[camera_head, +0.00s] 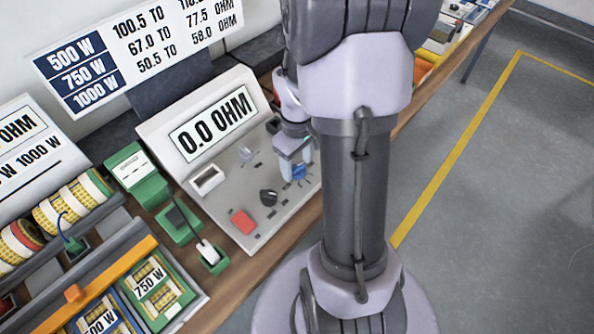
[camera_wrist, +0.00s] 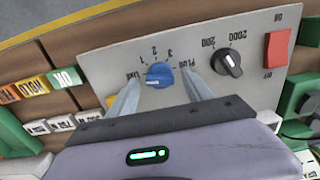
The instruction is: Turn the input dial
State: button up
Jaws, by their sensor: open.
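The blue dial (camera_wrist: 159,75) sits on the grey panel of the meter. Marks around it read "Load", 1, 2, 3 and "Plug", and its white pointer line faces the "Load" side. It also shows in the head view (camera_head: 298,172), beside my fingers. My gripper (camera_wrist: 158,88) is open, with one finger on each side of the blue dial. A gap shows between the dial and each finger in the wrist view; I cannot tell the depth. The meter's display (camera_head: 213,122) reads 0.0 OHM.
A black dial (camera_wrist: 229,64) marked 200 and 2000 and a red switch (camera_wrist: 277,50) marked ON and OFF share the panel. Green fixtures (camera_head: 178,222) and a rack with 750 W parts (camera_head: 152,282) stand left. A resistance chart (camera_head: 140,50) hangs behind.

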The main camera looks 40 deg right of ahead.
jog(key=shift+f, duration=0.75)
jog(key=shift+c, duration=0.5)
grip_shut()
